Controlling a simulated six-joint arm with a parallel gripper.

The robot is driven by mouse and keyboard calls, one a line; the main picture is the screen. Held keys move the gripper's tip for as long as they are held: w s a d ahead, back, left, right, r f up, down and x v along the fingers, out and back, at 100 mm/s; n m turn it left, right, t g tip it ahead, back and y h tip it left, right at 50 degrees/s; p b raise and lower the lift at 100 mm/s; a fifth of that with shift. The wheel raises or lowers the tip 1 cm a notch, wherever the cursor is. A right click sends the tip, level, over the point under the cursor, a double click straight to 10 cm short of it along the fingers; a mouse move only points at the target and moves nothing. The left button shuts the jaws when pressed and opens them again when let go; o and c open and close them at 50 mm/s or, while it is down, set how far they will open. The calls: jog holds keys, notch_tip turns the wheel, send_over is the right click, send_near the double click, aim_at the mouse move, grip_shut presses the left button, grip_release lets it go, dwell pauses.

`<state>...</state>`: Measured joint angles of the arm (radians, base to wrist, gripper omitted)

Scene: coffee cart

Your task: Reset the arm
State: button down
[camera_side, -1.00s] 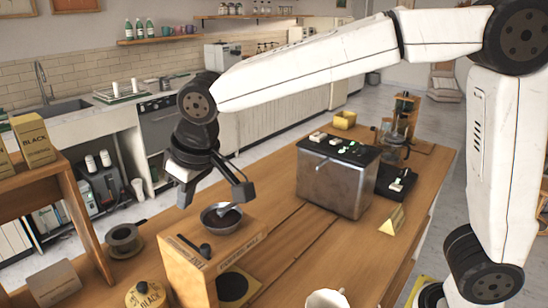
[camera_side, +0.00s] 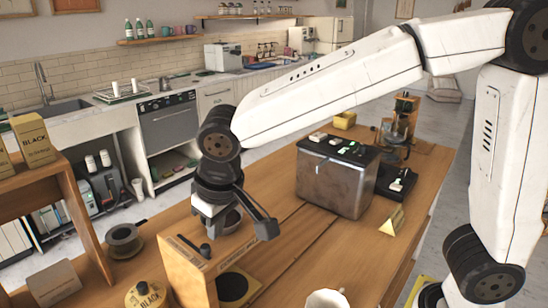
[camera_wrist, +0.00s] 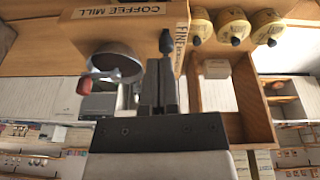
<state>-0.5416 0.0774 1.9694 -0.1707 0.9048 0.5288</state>
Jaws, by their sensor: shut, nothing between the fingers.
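My gripper (camera_side: 264,228) hangs over the wooden coffee mill stand (camera_side: 190,275) in the side view. In the wrist view its two fingers (camera_wrist: 158,68) lie together, shut with nothing between them. The bowl also shows in the wrist view (camera_wrist: 118,62), left of the fingers. The wrist view does not settle whether the fingers touch anything.
A metal machine (camera_side: 335,178) with switches stands right of my gripper. A white cup (camera_side: 326,299) is at the front edge. A wooden shelf (camera_side: 70,200) with coffee boxes stands at left. Bare table (camera_side: 300,250) lies between the stand and the machine.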

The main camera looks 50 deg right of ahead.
jog(key=s+d+f, duration=0.4)
jog(key=d+f, duration=0.3)
jog(key=d, duration=0.2)
jog(key=s+d+f+m, duration=0.1)
jog(key=s+d+f, duration=0.3)
jog(key=d, duration=0.6)
jog(key=x, duration=0.2)
jog(key=shift+s+f, duration=0.2)
jog(key=shift+f, duration=0.2)
